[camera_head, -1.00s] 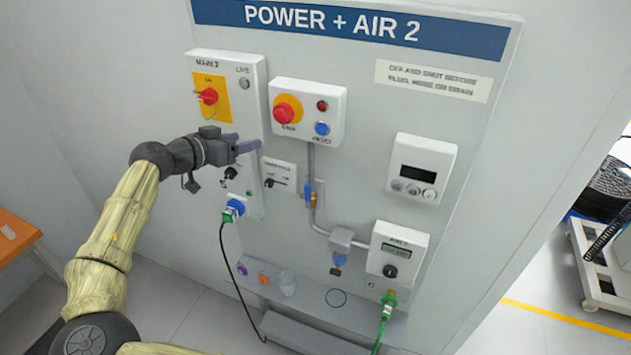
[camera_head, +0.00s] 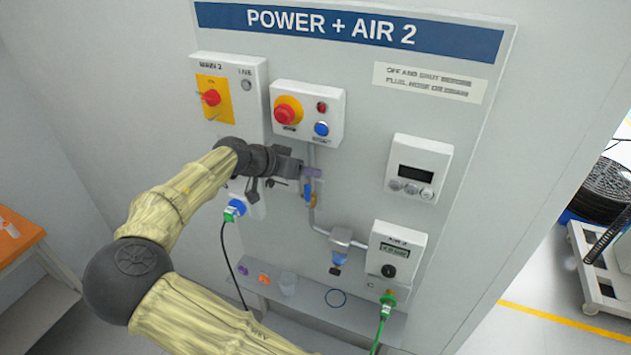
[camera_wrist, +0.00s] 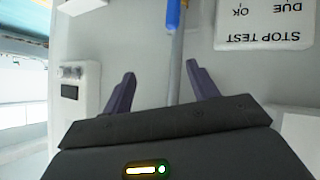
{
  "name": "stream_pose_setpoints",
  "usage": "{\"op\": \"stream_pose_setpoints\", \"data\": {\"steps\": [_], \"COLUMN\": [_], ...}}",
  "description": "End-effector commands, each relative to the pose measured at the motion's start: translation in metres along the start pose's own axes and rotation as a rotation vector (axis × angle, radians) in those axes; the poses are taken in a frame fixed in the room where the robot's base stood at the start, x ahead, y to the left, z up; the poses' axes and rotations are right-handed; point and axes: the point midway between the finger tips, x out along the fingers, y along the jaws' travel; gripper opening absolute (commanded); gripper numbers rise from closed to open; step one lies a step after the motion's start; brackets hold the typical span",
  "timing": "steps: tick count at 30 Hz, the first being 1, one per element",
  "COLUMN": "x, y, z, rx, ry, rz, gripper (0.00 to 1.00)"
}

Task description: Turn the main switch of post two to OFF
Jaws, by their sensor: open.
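The main switch (camera_head: 211,97) is a red rotary handle on a yellow plate, on the white box labelled MAIN 2 (camera_head: 229,66) at the upper left of the POWER + AIR 2 panel (camera_head: 432,110). Its exact handle angle is too small to tell. My gripper (camera_head: 312,172) is in front of the panel, below and right of the switch, near the pipe under the stop box. In the wrist view my gripper (camera_wrist: 160,82) has its two fingers apart with nothing between them. The main switch is not in the wrist view.
A box with a red stop button (camera_head: 287,112) and blue button is right of the main switch. A blue-handled valve (camera_head: 308,192) sits on the pipe by my gripper. A shelf (camera_head: 312,310) juts out underneath.

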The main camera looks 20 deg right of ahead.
Motion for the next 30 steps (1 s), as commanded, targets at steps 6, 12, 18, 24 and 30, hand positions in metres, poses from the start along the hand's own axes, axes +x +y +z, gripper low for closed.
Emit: {"op": "stream_pose_setpoints", "data": {"steps": [6, 12, 18, 24, 30], "x": [0.022, 0.03, 0.032, 0.032, 0.03], "y": [0.015, 0.02, 0.022, 0.022, 0.021], "z": [0.011, 0.015, 0.014, 0.014, 0.015], "rx": [-0.02, -0.029, -0.027, -0.026, -0.028], "ry": [-0.077, -0.102, -0.103, -0.103, -0.102], "rz": [0.011, 0.014, 0.017, 0.017, 0.016], "gripper": [0.59, 0.59, 0.59, 0.59, 0.59]}}
